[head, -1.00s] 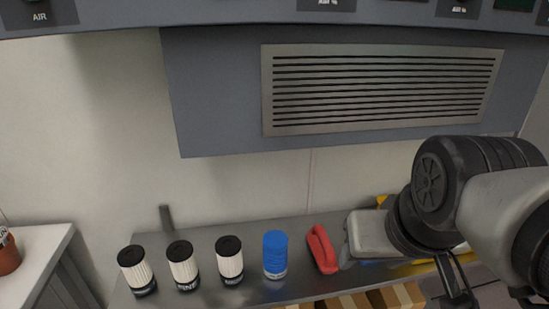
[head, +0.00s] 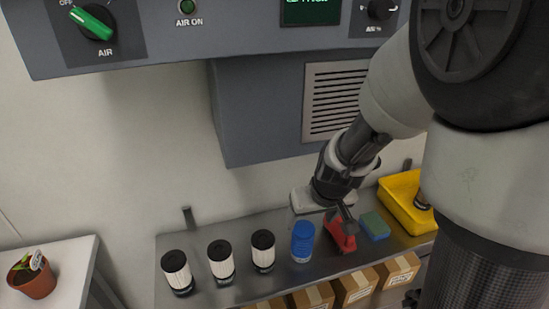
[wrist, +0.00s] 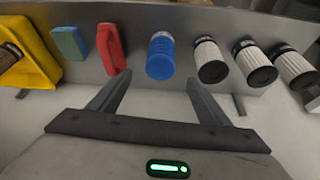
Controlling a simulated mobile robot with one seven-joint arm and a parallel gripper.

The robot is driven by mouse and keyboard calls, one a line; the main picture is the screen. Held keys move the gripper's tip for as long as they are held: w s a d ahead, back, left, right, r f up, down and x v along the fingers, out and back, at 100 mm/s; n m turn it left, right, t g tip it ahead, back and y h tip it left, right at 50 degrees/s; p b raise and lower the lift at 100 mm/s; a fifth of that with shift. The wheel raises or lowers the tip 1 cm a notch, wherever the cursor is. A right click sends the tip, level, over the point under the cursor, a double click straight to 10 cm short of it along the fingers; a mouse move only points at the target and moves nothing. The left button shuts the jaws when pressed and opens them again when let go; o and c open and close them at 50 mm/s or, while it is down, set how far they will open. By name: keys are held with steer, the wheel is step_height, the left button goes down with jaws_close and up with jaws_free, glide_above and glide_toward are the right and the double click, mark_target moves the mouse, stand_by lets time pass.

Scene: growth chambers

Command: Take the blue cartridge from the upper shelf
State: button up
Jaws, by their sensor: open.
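The blue cartridge (head: 302,242) stands upright on the upper shelf (head: 215,291), between a white cartridge and a red object. In the wrist view the blue cartridge (wrist: 160,57) lies ahead of my gripper (wrist: 160,85), roughly centred between the two spread fingers and beyond their tips. My gripper is open and empty. In the head view my gripper (head: 345,215) is above and to the right of the blue cartridge, over the red object, and its fingers are mostly hidden.
Several white black-capped cartridges (head: 221,262) stand left of the blue one. A red handled object (head: 340,236), a green-blue sponge (head: 374,226) and a yellow bin (head: 405,200) are to the right. Cardboard boxes (head: 355,287) sit below. The grey chamber housing (head: 260,120) overhangs the shelf.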

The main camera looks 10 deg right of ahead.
mark_target(305, 229)
steer(key=b+x, duration=0.3)
steer(key=x, duration=0.7)
steer(key=shift+w+a+f, duration=0.1)
steer(key=shift+w+f, duration=0.1)
steer(key=shift+w, duration=0.1)
steer(key=shift+c, duration=0.3)
steer(key=c, duration=1.1)
steer(key=shift+c, duration=0.2)
steer(key=shift+r, duration=0.15)
